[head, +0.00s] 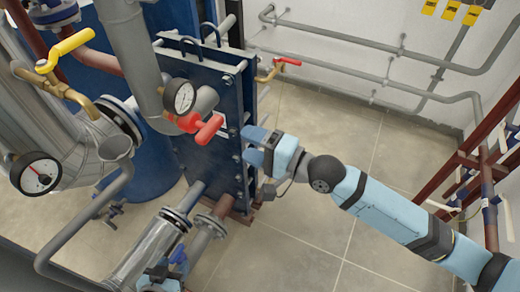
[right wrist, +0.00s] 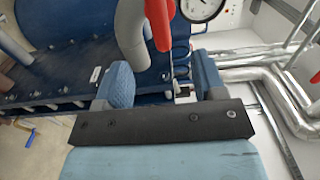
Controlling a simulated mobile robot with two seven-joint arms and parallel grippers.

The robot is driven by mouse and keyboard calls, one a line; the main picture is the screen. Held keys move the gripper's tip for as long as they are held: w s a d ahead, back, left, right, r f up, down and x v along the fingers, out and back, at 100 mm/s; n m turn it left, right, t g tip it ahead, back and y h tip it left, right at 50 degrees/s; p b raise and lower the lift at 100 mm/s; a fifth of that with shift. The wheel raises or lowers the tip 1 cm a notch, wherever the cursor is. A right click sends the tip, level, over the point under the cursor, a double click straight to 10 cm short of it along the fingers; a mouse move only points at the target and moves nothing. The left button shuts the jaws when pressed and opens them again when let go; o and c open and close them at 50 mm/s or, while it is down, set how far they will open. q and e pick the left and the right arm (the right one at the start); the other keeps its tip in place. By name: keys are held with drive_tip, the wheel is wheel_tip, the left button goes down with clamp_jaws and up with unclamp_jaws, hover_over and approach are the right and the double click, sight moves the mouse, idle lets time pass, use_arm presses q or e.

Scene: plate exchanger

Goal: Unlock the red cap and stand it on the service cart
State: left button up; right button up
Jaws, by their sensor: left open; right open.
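The red cap (head: 208,130), with a stubby bar-like grip, sits at the front of the dark blue plate exchanger (head: 228,100), beside a pressure gauge. A red part (right wrist: 160,22) shows at the top of the right wrist view, beyond the fingers. My right gripper (head: 256,147) is open beside the exchanger's right edge, to the right of the cap and apart from it. In the right wrist view its fingers (right wrist: 164,80) are spread, with no cap between them. My left gripper (head: 167,268) appears partly at the bottom edge, below the cap. I see no service cart.
The gauge (head: 180,97) and a grey pipe (head: 134,50) crowd the cap's left side. A yellow-handled valve (head: 66,48) is at upper left, a red-levered brass valve (head: 287,62) behind the exchanger. Clear tiled floor (head: 330,130) lies to the right, before a dark red frame (head: 490,170).

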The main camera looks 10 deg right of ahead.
sight(216, 132)
drive_tip(key=b+x, duration=0.1)
drive_tip(key=x, duration=0.3)
drive_tip(key=shift+a+f, duration=0.1)
drive_tip(key=x, duration=0.3)
drive_tip(key=shift+w+a+p, duration=0.1)
drive_tip(key=shift+w+p, duration=0.05)
drive_tip(key=shift+p, duration=0.15)
drive_tip(key=shift+w+a, duration=0.3)
drive_tip(key=shift+a, duration=0.2)
drive_tip(key=shift+w+a, duration=0.1)
drive_tip(key=shift+a, duration=0.1)
drive_tip(key=shift+c, duration=0.5)
drive_tip(key=c, duration=1.1)
